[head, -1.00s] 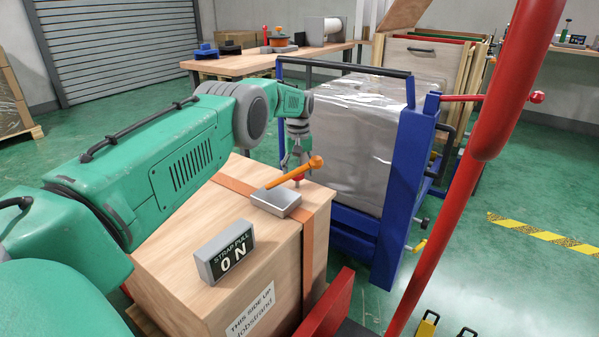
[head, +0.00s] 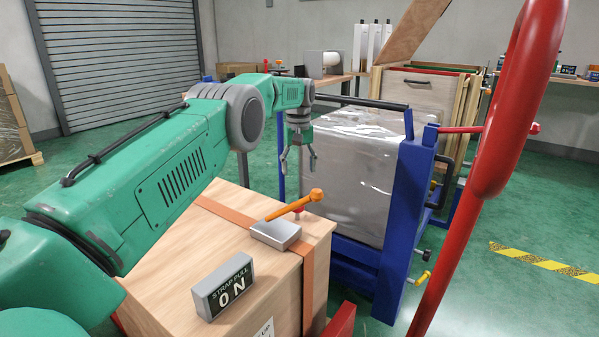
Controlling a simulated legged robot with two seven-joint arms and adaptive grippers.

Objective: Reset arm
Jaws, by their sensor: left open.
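My left arm comes in from the left over a wooden crate (head: 180,262). My left gripper (head: 299,170) hangs with its fingers apart and empty, above and behind the strap tensioner (head: 276,234) on the crate's top. The tensioner is a grey box with an orange lever (head: 292,206) slanting up to the right, ending in a round knob. The gripper is clear of the lever. An orange strap (head: 308,285) runs over the crate. A grey display (head: 223,287) on the crate reads "STRAP PULL 0 N". My right gripper is not in view.
A blue frame (head: 402,205) holding a wrapped silver block (head: 350,180) stands just behind the crate. A red tube (head: 475,210) rises at the right. Green floor at the right is open, with yellow-black tape (head: 545,264).

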